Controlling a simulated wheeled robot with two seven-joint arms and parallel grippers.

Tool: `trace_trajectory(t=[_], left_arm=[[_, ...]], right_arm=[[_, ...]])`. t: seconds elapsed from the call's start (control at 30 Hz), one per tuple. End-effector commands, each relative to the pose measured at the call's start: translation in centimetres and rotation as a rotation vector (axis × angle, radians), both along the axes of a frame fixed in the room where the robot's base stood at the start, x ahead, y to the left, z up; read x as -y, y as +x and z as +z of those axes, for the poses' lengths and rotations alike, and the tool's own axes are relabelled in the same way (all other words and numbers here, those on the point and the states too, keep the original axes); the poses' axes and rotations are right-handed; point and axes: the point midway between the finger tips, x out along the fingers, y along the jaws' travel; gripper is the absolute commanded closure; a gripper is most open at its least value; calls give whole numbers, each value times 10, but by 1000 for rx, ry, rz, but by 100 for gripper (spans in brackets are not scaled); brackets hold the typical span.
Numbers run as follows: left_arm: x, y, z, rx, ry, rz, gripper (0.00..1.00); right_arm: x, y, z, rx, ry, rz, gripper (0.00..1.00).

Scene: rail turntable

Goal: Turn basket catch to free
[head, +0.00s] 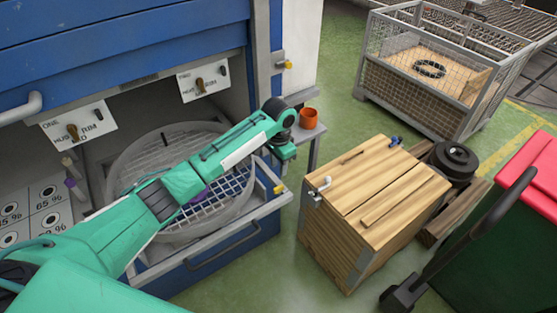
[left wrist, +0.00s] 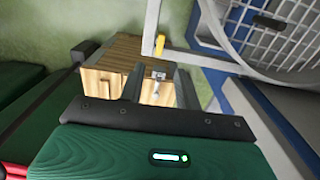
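A round grey wire basket (head: 233,183) sits in the open front of the blue machine. A small yellow-tipped catch (head: 279,189) is on the frame at the basket's right front; a yellow tip (left wrist: 160,45) also shows in the left wrist view. I cannot tell which way the catch is turned. My left gripper (head: 287,153) is above and just beyond this catch, apart from it, pointing down. In the left wrist view its two dark fingers (left wrist: 160,88) stand apart with nothing held between them. My right gripper is in neither view.
A wooden box (head: 375,205) with a white-knobbed latch (head: 322,185) stands right of the machine. An orange cup (head: 308,118) is on a ledge behind my left gripper. Another yellow-tipped catch (head: 287,65) is higher on the machine. A mesh cage (head: 400,100) stands behind.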

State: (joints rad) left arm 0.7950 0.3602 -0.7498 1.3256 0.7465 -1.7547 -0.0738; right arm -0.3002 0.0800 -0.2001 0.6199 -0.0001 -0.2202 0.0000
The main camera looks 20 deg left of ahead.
Motion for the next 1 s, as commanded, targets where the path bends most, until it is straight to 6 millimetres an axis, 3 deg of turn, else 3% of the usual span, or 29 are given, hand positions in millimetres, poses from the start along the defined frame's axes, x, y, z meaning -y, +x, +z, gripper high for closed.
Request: trace_trajectory(t=[0.2,0.4,0.83,1.0], left_arm=[[0,0,28,1,1,1,66],[0,0,35,-1,1,1,66],[0,-1,33,-1,0,0,66],[13,-21,12,5,-22,-14,66]], right_arm=[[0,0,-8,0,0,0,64],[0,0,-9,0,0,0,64],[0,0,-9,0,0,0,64],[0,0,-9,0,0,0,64]])
